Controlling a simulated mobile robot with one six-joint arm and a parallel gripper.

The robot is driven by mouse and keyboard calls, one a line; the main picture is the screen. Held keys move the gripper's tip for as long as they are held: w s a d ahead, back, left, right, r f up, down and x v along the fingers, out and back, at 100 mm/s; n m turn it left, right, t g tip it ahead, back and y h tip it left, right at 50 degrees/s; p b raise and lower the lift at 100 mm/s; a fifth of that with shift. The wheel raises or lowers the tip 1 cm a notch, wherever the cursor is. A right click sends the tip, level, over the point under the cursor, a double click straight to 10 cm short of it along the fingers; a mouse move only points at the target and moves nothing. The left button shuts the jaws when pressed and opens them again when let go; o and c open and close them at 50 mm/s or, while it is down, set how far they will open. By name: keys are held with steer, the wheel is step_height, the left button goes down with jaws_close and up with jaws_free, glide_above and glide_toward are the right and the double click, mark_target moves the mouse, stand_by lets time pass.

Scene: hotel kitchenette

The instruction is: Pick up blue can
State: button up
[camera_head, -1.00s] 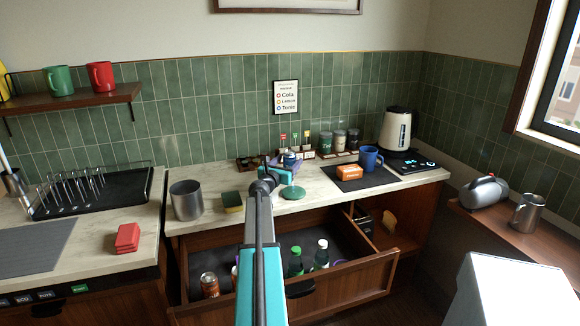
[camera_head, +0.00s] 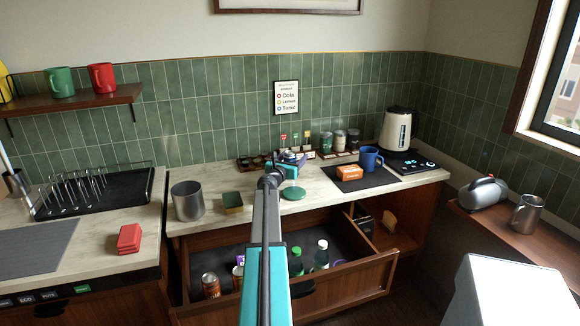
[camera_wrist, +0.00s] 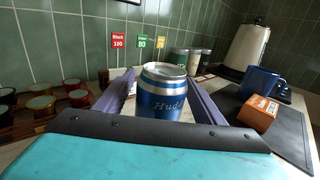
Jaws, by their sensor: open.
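The blue can (camera_wrist: 162,95) stands upright on the counter in the wrist view, with a silver top and pale lettering on its side. My gripper (camera_wrist: 161,84) is open, with one purple finger on each side of the can. Small gaps or contact at the can's sides cannot be told. The can's lower part is hidden behind the dark edge of my gripper. In the head view my gripper (camera_head: 290,165) is over the back of the counter, and it mostly hides the can there.
A blue mug (camera_wrist: 262,84) and an orange box (camera_wrist: 258,112) are on a dark mat at right. A green disc (camera_head: 293,193) lies near the counter front. The open drawer (camera_head: 345,287) holds cans and bottles.

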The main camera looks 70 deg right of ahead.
steer(key=shift+c, duration=0.5)
steer(key=c, duration=1.3)
steer(key=shift+o, duration=0.2)
steer(key=shift+r, duration=0.15)
steer(key=s+a+r+b, duration=0.1)
steer(key=s+a+r, duration=0.1)
steer(key=s+a, duration=0.2)
steer(key=s+a+r+b, duration=0.1)
steer(key=s+a, duration=0.3)
steer(key=a, duration=0.5)
steer(key=shift+s+a+r, duration=0.3)
steer(key=shift+s+r, duration=0.05)
steer(key=shift+r, duration=0.5)
